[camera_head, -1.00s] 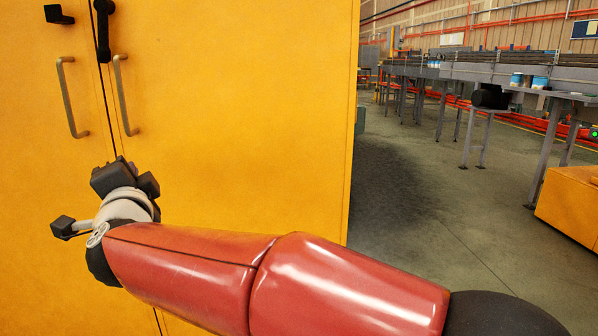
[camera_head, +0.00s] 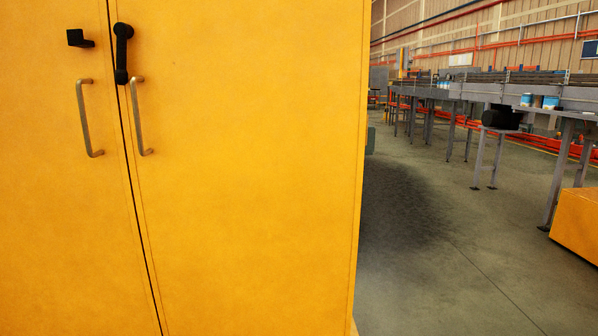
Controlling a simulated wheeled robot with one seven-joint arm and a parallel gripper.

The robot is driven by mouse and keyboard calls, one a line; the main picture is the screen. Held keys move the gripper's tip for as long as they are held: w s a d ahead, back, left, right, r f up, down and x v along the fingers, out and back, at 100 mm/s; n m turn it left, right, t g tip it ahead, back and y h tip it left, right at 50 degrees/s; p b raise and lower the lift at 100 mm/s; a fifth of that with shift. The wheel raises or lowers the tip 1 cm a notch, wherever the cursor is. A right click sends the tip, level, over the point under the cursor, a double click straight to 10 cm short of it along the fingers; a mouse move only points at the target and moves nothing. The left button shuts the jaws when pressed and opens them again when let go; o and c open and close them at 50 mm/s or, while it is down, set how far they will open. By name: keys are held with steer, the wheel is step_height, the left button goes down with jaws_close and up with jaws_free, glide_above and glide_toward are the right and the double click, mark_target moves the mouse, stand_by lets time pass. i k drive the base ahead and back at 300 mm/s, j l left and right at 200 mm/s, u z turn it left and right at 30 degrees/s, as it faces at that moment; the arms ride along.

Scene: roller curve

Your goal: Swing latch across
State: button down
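The black latch (camera_head: 122,52) is on the right door of the yellow cabinet, near the seam between the doors. The cabinet's right door (camera_head: 250,170) and left door (camera_head: 50,220) look shut. My gripper is not in view.
Two metal bar handles, the left handle (camera_head: 88,118) and the right handle (camera_head: 140,117), stand out below the latch. Open concrete floor (camera_head: 430,240) lies right of the cabinet. Conveyor tables (camera_head: 470,92) and a yellow box (camera_head: 580,222) stand further right.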

mark_target(123, 32)
steer(key=u, duration=1.45)
